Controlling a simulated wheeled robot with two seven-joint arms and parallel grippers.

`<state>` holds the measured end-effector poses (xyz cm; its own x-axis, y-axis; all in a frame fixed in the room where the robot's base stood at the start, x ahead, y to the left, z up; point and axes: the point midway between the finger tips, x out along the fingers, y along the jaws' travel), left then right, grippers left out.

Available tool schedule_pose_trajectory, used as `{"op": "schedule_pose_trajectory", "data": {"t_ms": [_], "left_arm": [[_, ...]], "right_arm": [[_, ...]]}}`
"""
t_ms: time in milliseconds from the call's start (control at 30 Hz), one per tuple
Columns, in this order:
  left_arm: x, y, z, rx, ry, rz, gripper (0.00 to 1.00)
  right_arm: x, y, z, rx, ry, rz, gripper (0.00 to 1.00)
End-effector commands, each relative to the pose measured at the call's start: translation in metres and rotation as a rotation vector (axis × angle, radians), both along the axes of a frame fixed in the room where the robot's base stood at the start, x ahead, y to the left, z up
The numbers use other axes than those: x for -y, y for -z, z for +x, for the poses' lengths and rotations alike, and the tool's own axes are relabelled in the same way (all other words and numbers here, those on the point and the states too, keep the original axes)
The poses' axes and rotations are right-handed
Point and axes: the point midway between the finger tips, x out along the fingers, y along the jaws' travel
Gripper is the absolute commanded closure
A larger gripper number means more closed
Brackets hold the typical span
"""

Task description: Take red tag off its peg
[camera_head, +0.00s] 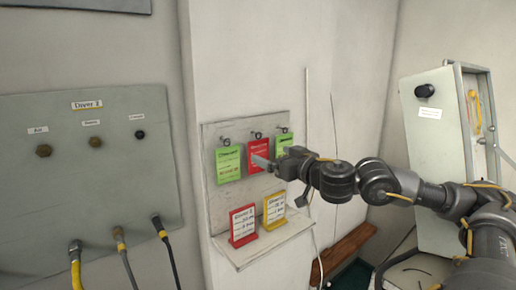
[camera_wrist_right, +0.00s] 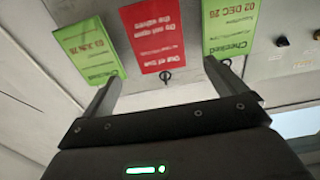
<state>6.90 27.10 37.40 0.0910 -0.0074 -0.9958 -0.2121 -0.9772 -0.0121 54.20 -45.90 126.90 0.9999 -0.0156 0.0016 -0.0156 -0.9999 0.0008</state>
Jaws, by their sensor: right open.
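The red tag (camera_head: 259,150) hangs from the middle peg (camera_head: 256,134) of a pale wall board, between two green tags. In the right wrist view the red tag (camera_wrist_right: 152,38) appears upside down, with its peg (camera_wrist_right: 166,76) at its lower edge. My right gripper (camera_head: 264,162) is in front of the board and overlaps the lower part of the red tag. In the wrist view its fingers (camera_wrist_right: 162,74) are spread apart, one on each side of the red tag's peg, with nothing held. Whether they touch the tag is unclear. My left gripper is out of view.
A green tag (camera_head: 228,164) hangs left of the red one, and another green tag (camera_head: 284,142) hangs right, partly hidden. A red card (camera_head: 243,225) and a yellow card (camera_head: 274,208) stand on the ledge below. A hose panel (camera_head: 80,190) is at left.

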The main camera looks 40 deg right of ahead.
Motion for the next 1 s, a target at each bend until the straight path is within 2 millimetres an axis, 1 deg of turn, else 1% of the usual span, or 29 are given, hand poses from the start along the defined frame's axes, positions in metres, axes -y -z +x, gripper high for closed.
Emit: {"op": "schedule_pose_trajectory", "data": {"t_ms": [33, 133, 367, 567, 767, 1000], "left_arm": [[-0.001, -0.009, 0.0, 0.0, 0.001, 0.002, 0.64], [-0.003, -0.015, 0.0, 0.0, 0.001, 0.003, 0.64], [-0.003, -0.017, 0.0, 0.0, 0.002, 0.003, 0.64], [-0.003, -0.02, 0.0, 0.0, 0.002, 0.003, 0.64], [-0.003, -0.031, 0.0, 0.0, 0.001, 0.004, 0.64], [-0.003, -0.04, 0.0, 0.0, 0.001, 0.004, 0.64]], "right_arm": [[0.0, -0.003, 0.003, -0.002, 0.0, 0.004, 0.04], [0.0, -0.001, 0.006, -0.004, 0.002, 0.003, 0.04], [0.001, 0.002, 0.009, -0.003, 0.006, 0.001, 0.04], [0.002, 0.0, 0.011, -0.001, 0.007, 0.003, 0.04], [0.0, -0.003, 0.025, 0.001, 0.005, 0.007, 0.04], [0.001, -0.002, 0.049, 0.0, 0.007, 0.005, 0.04]]}}
